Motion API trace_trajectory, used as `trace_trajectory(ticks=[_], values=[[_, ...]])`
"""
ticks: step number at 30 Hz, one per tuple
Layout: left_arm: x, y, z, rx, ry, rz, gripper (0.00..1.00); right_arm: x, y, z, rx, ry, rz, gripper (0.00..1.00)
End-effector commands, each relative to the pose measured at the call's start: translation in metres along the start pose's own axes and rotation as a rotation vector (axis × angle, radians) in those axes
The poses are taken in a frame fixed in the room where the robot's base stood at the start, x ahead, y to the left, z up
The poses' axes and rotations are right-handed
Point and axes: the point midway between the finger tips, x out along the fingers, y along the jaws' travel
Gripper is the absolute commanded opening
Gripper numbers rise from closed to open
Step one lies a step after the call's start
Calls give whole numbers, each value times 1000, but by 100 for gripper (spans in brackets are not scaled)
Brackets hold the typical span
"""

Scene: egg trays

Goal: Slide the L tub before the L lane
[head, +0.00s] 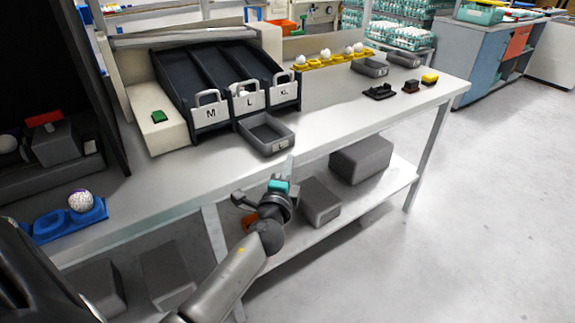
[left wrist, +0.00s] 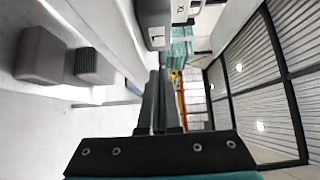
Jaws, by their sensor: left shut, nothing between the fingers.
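The L tub (head: 289,141) is a shallow grey open tray with a white L label. It lies on the bench in front of the L lane, its front end near the bench's front edge. It looks empty. The L lane (head: 215,68) is the middle dark chute, with a white L gate (head: 250,101) at its lower end. My left gripper (head: 290,160) is shut and empty, just in front of the tub's labelled end; contact cannot be told. The left wrist view shows the shut fingers (left wrist: 159,75) and the tub (left wrist: 157,40) beyond them. My right gripper is not in view.
The M gate (head: 210,113) and XL gate (head: 284,92) flank the L gate. A blue holder (head: 60,222) with a speckled egg sits at the left. A yellow egg tray (head: 335,60) stands behind. The bench front (head: 345,125) right of the tub is clear.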

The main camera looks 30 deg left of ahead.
Motion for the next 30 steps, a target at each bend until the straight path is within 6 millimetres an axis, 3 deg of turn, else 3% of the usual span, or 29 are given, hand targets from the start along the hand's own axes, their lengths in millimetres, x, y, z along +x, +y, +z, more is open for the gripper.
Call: trace_trajectory(ticks=[4, 10, 15, 26, 30], values=[[-31, 2, 0, -1, 1, 6, 0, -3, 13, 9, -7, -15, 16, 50], [-65, 2, -1, -2, 2, 6, 0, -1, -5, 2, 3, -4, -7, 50], [-84, 2, -2, -1, 2, 5, 0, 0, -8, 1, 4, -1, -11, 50], [-94, 1, -2, -1, 3, 4, 0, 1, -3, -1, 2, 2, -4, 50], [-95, 24, -5, -29, 13, 56, 0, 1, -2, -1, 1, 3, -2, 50]])
